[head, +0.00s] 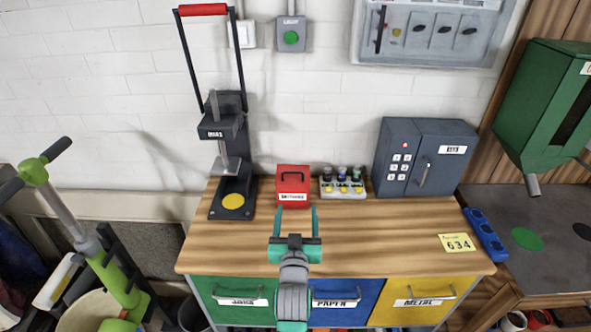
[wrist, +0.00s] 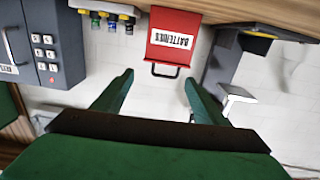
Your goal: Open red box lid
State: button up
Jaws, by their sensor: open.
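The red box (head: 293,173) stands at the back of the wooden worktop, against the wall, and its lid looks shut. It has a white label and a dark handle. In the wrist view, the red box (wrist: 174,22) appears upside down near the top, with a "BATTERIES" label and the handle (wrist: 165,71) facing my fingers. My gripper (head: 297,210) is open and empty, just in front of the box in the head view. In the wrist view, my gripper (wrist: 158,78) has its two green fingers spread either side of the handle, apparently without touching it.
A dark press (head: 232,150) stands left of the box. A small rack of coloured buttons (head: 343,185) and a grey safe (head: 425,157) stand to the right. The front worktop (head: 380,240) is mostly clear, with a yellow 634 note (head: 457,243) at right.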

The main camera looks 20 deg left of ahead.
aim_at(292, 173)
jog(key=w+a+r, duration=0.1)
jog(key=w, duration=0.3)
jog(key=w+a+r, duration=0.1)
jog(key=w+a, duration=0.1)
jog(key=w, duration=0.3)
jog(key=w+a+r, duration=0.1)
jog(key=w+a, duration=0.1)
jog(key=w, duration=0.2)
jog(key=shift+w+r, duration=0.2)
jog(key=shift+w, duration=0.1)
jog(key=shift+a, duration=0.1)
jog(key=shift+c, duration=0.3)
jog(key=c, duration=1.2)
jog(key=shift+a, duration=0.1)
